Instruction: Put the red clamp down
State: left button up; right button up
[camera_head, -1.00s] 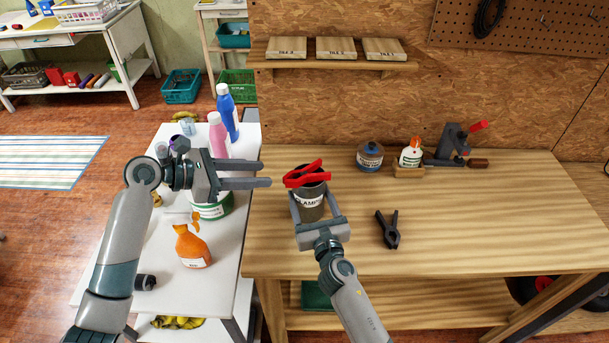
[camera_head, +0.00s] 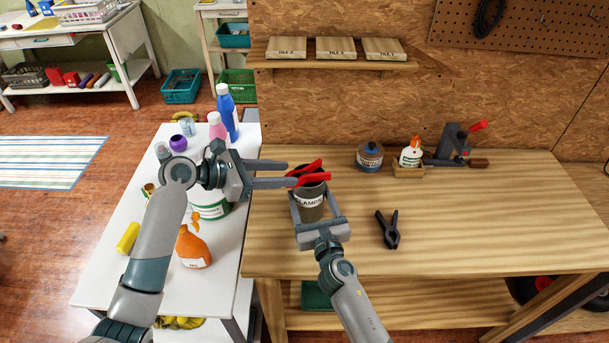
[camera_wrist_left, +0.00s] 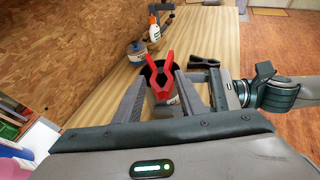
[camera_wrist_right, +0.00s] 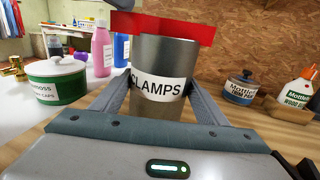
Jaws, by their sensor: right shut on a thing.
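The red clamp (camera_head: 314,177) lies across the top of the dark grey can labelled CLAMPS (camera_head: 309,205). It also shows in the left wrist view (camera_wrist_left: 158,78), between the fingers, and in the right wrist view (camera_wrist_right: 165,27) across the can's rim. My left gripper (camera_head: 288,174) is open, its fingertips at the clamp's left end; I cannot tell whether they touch it. My right gripper (camera_head: 318,208) is shut on the can, one finger on each side, with the can upright at the workbench's left end. The can's inside is hidden in the head view.
A black clamp (camera_head: 388,230) lies on the wooden workbench (camera_head: 460,220), which is largely clear at the middle and right. The white table (camera_head: 130,205) at left holds bottles and a spray bottle (camera_head: 193,247).

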aim_at(304, 173)
pick_arm(q)
jog(key=shift+x, duration=2.45)
jog(key=c, duration=0.8)
jog(key=shift+r, duration=0.15)
notch_tip(304, 173, up, 10)
jog(key=shift+f, duration=0.1)
